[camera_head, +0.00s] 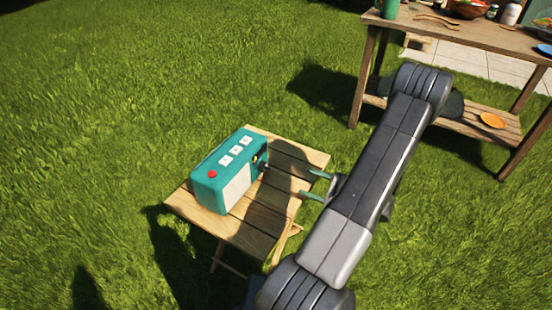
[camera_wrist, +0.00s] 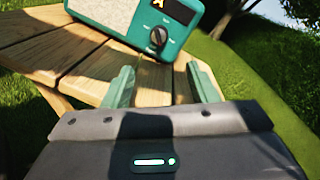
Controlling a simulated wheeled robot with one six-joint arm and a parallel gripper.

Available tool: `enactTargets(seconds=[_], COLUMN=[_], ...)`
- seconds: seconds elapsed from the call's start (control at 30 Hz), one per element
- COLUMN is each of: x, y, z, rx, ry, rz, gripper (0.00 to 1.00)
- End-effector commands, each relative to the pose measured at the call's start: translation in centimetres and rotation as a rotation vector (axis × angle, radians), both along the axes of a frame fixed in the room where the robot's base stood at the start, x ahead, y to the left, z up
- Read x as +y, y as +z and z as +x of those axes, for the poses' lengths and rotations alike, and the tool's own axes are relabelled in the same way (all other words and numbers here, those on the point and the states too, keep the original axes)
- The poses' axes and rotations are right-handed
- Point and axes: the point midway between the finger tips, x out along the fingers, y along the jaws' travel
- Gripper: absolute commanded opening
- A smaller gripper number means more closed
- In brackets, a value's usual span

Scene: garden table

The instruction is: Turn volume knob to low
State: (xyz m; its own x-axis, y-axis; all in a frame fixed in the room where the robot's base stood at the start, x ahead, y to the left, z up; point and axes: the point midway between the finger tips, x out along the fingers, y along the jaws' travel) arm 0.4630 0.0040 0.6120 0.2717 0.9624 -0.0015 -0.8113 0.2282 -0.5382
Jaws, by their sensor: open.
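A teal radio (camera_head: 228,170) stands on a small wooden folding table (camera_head: 244,236). Its top has white buttons and a red button. In the wrist view, the radio (camera_wrist: 186,42) shows a pale speaker panel, a dark display with a yellow mark and a dark round volume knob (camera_wrist: 158,38) with labels around it, too small to read. My gripper (camera_head: 310,183) is open at the right edge of the table, its fingers toward the radio's knob side. In the wrist view, my gripper (camera_wrist: 164,76) has its two green fingers spread below the knob, apart from it, with nothing between them.
A larger wooden table (camera_head: 470,33) with bowls and utensils stands at the upper right. Its lower shelf holds an orange plate (camera_head: 492,120). Grass (camera_head: 90,100) surrounds the small table and is open to the left.

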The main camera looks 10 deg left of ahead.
Motion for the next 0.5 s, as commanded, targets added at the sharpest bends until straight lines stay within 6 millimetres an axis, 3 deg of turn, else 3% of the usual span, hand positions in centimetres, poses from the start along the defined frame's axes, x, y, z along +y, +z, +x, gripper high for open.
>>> enactTargets(seconds=[0.27,0.5], x=[2.0,6.6], y=[-0.3,-0.3], z=[0.4,1.6], rx=[0.051,0.049], ry=[0.008,0.01], rz=[0.015,0.015], gripper=[0.53,0.53])
